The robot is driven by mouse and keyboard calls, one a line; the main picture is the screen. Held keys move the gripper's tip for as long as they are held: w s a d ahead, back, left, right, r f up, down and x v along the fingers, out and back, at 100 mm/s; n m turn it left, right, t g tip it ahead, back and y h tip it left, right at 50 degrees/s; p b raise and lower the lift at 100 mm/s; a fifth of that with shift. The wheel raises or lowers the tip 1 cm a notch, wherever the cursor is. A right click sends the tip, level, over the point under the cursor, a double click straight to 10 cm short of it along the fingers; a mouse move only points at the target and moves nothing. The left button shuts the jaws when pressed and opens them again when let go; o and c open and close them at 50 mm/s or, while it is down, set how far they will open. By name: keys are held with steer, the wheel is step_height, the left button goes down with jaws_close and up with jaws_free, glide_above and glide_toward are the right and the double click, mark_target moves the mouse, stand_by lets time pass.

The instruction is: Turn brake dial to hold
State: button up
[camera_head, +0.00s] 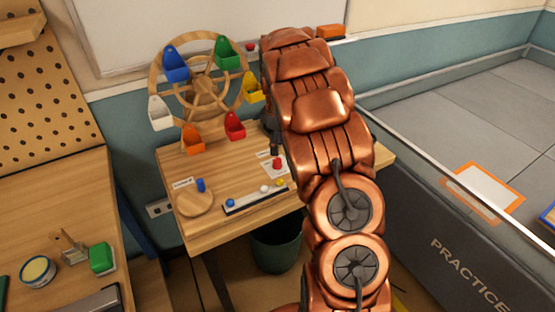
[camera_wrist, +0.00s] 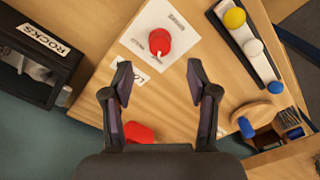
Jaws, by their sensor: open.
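In the wrist view the red knob (camera_wrist: 160,41) has a pale pointer mark, and the white plate (camera_wrist: 184,41) carries two small labels. In the head view my arm hides most of the gripper.
A wooden wheel (camera_head: 201,86) with coloured buckets stands at the table's back. A tray of balls (camera_wrist: 242,36) and a wooden disc (camera_wrist: 262,114) with a blue peg lie beside the plate. A box labelled ROCKS (camera_wrist: 44,40) and a red object (camera_wrist: 138,133) are near the gripper.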

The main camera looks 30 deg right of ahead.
mark_target(277, 160)
step_height(277, 160, down, 7)
steer(key=shift+r+p, duration=0.1)
steer(key=shift+p, duration=0.65)
steer(key=shift+c, duration=0.3)
jaws_close()
